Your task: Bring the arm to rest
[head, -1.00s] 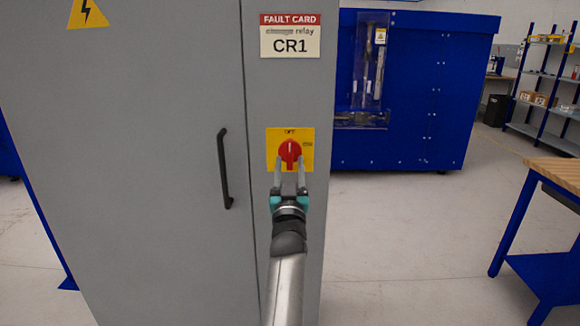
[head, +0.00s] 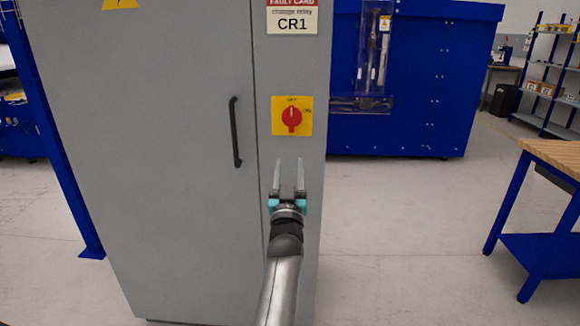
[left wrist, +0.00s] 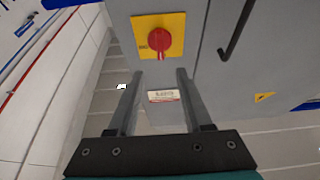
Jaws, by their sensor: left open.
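My left gripper (head: 288,164) is open and empty in front of the grey cabinet (head: 175,150). In the head view its fingertips appear below the red rotary switch (head: 291,118) on its yellow plate (head: 304,127). The left wrist view also shows the red switch (left wrist: 158,42), beyond the fingertips and apart from them. The two fingers of my left gripper (left wrist: 157,78) stand wide apart with nothing between them. My right gripper is not in view.
A black door handle (head: 235,132) sits left of the switch. A fault card reading CR1 (head: 292,20) is above it. A blue machine (head: 410,90) stands behind at right. A wood-topped bench (head: 555,158) is at the right edge. Open floor (head: 400,230) lies between cabinet and bench.

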